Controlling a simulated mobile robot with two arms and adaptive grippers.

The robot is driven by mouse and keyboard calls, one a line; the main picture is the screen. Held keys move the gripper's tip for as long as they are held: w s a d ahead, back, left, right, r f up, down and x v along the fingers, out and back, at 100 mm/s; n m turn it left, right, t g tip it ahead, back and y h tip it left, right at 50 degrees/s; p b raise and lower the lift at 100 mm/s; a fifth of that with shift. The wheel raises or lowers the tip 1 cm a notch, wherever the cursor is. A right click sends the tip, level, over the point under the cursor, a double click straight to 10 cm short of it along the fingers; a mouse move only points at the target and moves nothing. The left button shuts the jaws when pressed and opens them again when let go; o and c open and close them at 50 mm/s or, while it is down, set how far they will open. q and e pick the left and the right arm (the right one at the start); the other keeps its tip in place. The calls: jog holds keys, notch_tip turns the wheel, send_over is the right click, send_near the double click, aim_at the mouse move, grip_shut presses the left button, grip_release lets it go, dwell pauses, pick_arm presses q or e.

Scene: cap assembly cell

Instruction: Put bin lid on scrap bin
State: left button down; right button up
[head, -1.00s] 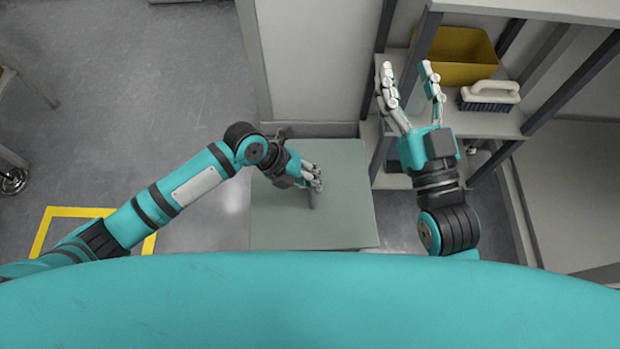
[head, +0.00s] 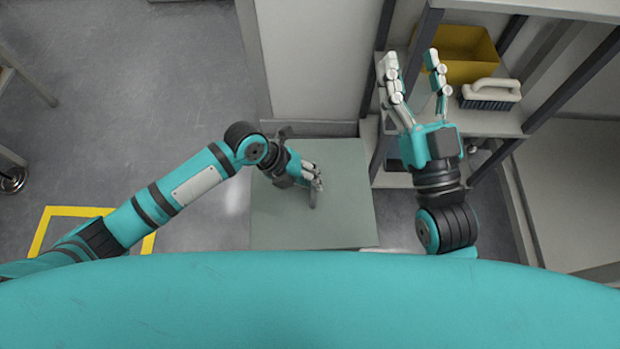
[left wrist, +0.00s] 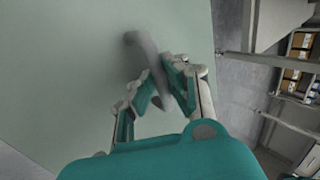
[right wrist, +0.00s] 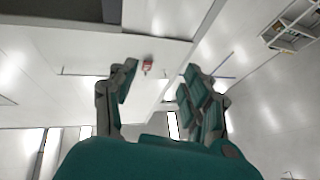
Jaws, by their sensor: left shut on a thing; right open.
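The bin lid (head: 340,220) is a flat grey-green square panel below my left arm in the head view. It fills much of the left wrist view (left wrist: 60,80). Its grey handle (left wrist: 143,45) rises from the panel between my left fingers. My left gripper (head: 316,183) is shut on this handle. The scrap bin is not clearly visible; the lid hides what is directly under it. My right gripper (head: 411,58) is open and empty, pointing away from me beside the shelf, to the right of the lid.
A shelf rack (head: 490,124) stands at the right, close to my right gripper. It holds a yellow bin (head: 462,72) and a brush with a white handle (head: 490,92). A yellow floor marking (head: 80,211) lies at the left. The grey floor (head: 130,90) at upper left is largely clear.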

pick_arm(q)
jog(key=shift+w+d, duration=0.1)
jog(key=shift+w, duration=0.05)
pick_arm(e)
jog(key=shift+s+r, duration=0.1)
jog(key=shift+r, duration=0.1)
pick_arm(q)
jog(key=shift+f+b, duration=0.5)
jog(key=shift+f, duration=0.1)
pick_arm(e)
jog(key=shift+s+d+r+t+y, duration=0.1)
jog(key=shift+s+r+t+y, duration=0.1)
jog(key=shift+s+r+t, duration=0.5)
jog(key=shift+s+r+t+y, duration=0.2)
jog(key=shift+s+r+t, duration=0.2)
jog(key=shift+r+t, duration=0.5)
pick_arm(q)
jog(key=c, duration=1.3)
grip_release()
jog(key=shift+c, duration=0.2)
pick_arm(e)
jog(key=shift+f, duration=0.1)
pick_arm(q)
jog(key=v, duration=1.2)
pick_arm(e)
jog(key=shift+g, duration=0.3)
